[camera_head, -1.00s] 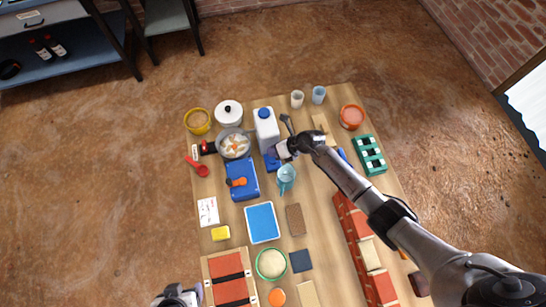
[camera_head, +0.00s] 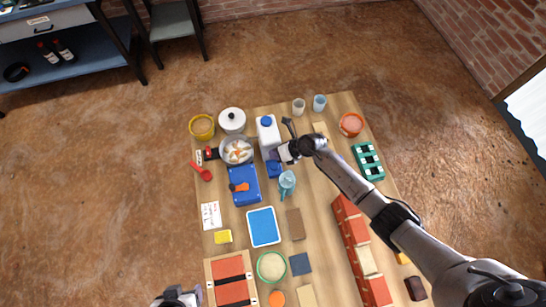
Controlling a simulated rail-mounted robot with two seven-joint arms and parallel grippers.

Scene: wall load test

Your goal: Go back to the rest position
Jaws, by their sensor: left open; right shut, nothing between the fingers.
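My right arm reaches in from the lower right over the wooden table (camera_head: 325,230). Its gripper (camera_head: 280,154) is shut and empty, just right of the white carton with a blue cap (camera_head: 268,132) and above a small blue item (camera_head: 273,169). I cannot tell whether it touches either. A light-blue pitcher (camera_head: 287,181) is just below it in the picture. My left gripper (camera_head: 178,300) shows only in part at the bottom edge, left of the box with orange-red panels (camera_head: 230,278). It is open, and nothing shows in it.
A pan (camera_head: 237,150), white pot (camera_head: 232,120) and blue case (camera_head: 244,186) stand left of the carton. A red brick wall (camera_head: 356,245) runs below my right arm. Cups (camera_head: 319,102) and an orange bowl (camera_head: 351,124) are at the far edge.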

